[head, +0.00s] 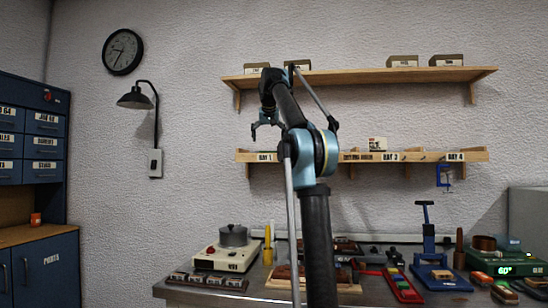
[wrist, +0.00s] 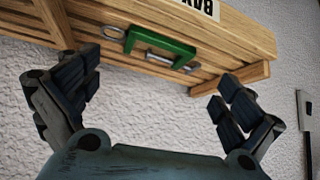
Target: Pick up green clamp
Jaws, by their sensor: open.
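The green clamp (wrist: 160,46) shows in the wrist view as a green U-shaped frame with a metal bar, against the slatted wood of the shelf marked BAY. I cannot make it out in the head view, where my arm covers part of the lower shelf. My gripper (wrist: 155,80) is open and empty, its dark padded fingers spread wide. In the picture the clamp lies above and between the fingertips, apart from both. In the head view my gripper (head: 262,124) is just above the left end of the lower shelf.
The lower shelf (head: 470,155) carries bay labels and a small box; a blue clamp (head: 444,175) hangs at its right. A metal ring (wrist: 113,32) lies beside the green clamp. An upper shelf (head: 350,77) holds boxes. The bench below is crowded. A wall lamp (head: 136,98) stands left.

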